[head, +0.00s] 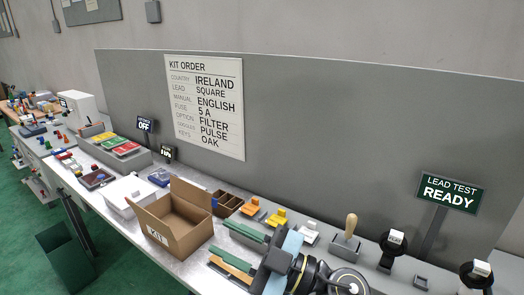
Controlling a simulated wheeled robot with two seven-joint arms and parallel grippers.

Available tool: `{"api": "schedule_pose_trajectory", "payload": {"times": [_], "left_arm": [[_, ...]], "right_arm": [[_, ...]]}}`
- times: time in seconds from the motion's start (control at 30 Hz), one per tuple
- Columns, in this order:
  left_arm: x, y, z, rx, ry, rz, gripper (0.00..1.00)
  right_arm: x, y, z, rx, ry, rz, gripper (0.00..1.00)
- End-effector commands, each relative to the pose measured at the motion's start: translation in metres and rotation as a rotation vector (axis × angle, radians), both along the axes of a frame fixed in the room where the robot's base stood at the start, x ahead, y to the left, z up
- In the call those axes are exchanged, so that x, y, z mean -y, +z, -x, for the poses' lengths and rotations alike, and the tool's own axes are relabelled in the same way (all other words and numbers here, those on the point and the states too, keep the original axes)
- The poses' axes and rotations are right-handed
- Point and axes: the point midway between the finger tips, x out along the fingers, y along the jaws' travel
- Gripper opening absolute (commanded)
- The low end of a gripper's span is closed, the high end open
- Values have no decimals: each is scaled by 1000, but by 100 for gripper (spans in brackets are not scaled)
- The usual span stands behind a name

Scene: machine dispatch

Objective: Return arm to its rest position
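My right gripper (268,262) shows at the bottom centre of the head view, at the end of my dark arm with light-blue parts. It is over or just in front of the bench's near edge, close to the green and orange strips. Its fingers are hard to make out, so I cannot tell whether it is open or shut. I see nothing clearly held in it. My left gripper is not in view.
An open KIT box (172,232) stands left of the gripper. Green and orange strips (232,268), yellow parts (276,217), a wooden-handled lever (349,228) and black-and-white devices (393,240) crowd the bench. A LEAD TEST READY sign (449,192) stands at right.

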Motion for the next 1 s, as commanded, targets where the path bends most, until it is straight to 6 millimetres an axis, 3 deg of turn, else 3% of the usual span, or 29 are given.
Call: {"api": "schedule_pose_trajectory", "payload": {"times": [0.1,0.2,0.27,0.43,0.57,0.7,0.8,1.0], "left_arm": [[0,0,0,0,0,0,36],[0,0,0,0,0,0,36],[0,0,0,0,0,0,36],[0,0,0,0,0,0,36],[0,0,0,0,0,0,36],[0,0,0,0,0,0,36],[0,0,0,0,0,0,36],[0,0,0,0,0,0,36]], "right_arm": [[43,17,-21,-65,-265,-192,33],[88,10,-38,-158,-504,-280,33],[116,-2,-44,-234,-646,-305,33],[191,-67,-39,-517,-1008,-246,33],[233,-130,-6,-786,-1199,-90,33],[258,-187,48,-1058,-1280,127,33],[265,-213,86,-1211,-1276,270,33],[269,-243,156,-1447,-1189,514,33]]}}
